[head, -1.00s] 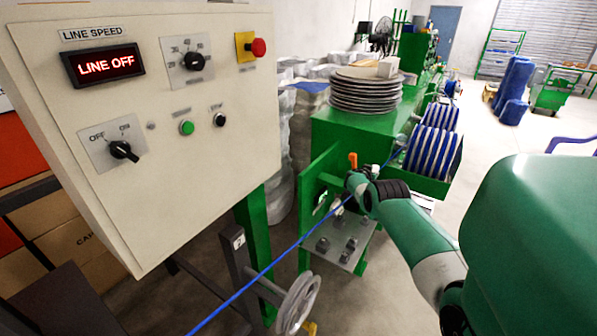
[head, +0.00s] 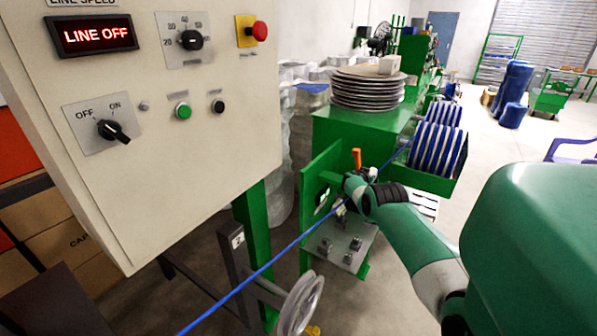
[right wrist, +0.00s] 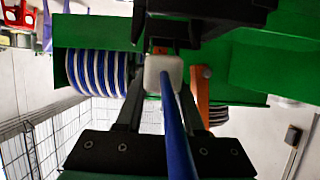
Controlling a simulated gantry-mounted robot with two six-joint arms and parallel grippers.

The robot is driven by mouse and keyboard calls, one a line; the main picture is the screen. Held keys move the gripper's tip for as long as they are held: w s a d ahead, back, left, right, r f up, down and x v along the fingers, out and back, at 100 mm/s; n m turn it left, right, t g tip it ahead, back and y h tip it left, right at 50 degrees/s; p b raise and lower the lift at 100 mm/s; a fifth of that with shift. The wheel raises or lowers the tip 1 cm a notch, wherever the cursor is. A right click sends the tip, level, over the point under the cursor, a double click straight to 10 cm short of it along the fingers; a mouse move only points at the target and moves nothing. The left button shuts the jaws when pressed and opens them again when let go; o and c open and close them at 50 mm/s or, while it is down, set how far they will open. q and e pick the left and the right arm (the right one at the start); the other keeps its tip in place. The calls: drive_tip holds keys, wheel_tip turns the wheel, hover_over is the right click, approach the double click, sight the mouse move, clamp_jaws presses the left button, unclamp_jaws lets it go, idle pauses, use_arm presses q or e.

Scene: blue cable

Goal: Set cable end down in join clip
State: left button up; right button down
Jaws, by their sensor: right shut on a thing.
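The blue cable (head: 262,270) runs taut from the lower left up to my right gripper (head: 347,190) at the green bench. In the right wrist view, the cable (right wrist: 178,125) meets a pale block (right wrist: 163,72) between the fingertips of my right gripper (right wrist: 162,80). The fingers are shut on the cable there; the exact contact is partly hidden. Small grey clips (head: 325,245) stand on a metal plate (head: 345,234) below the gripper in the head view. I cannot tell which is the join clip. My left gripper is not in view.
A control panel (head: 200,150) reading LINE OFF fills the left. An upright green plate (head: 315,190) and an orange handle (head: 356,158) are close to the right gripper. Blue-and-white spools (head: 436,148) lie behind it. A grey pulley wheel (head: 300,302) is in front.

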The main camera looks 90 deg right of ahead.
idle(0.4)
drive_tip(key=shift+f+b, duration=0.7)
drive_tip(key=shift+f, duration=0.1)
drive_tip(key=shift+f+b, duration=0.5)
drive_tip(key=shift+b, duration=0.05)
drive_tip(key=shift+f+b, duration=0.4)
idle(0.4)
drive_tip(key=shift+c, duration=2.2)
unclamp_jaws()
